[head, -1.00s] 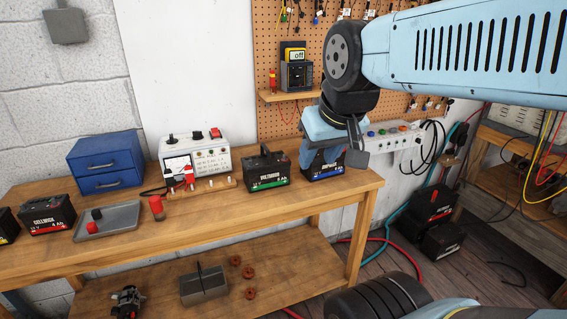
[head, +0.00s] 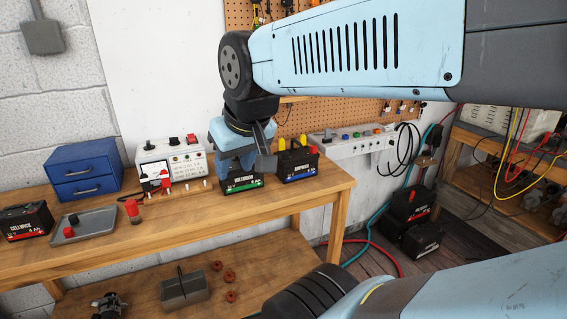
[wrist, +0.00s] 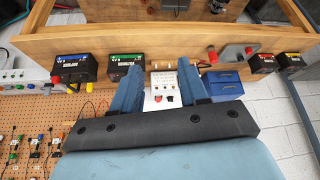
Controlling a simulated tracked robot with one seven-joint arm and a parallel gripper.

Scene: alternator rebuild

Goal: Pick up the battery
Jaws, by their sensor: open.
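Several black batteries stand upright on the wooden bench. One has a green label (head: 243,183), and one with a blue label (head: 297,165) stands to its right. A red-labelled one (head: 27,222) is at the far left. My gripper (head: 243,160) is in front of and above the green-labelled battery in the head view and hides its upper part. In the wrist view my gripper (wrist: 160,76) is open with nothing between its fingers. There the green-labelled battery (wrist: 126,66) is just left of the fingers, and the blue-labelled one (wrist: 74,68) is farther left.
A white tester (head: 174,163) and a blue drawer box (head: 84,170) stand at the back of the bench (head: 180,215). A grey tray (head: 90,227) holds small caps; a red cap (head: 133,211) stands beside it.

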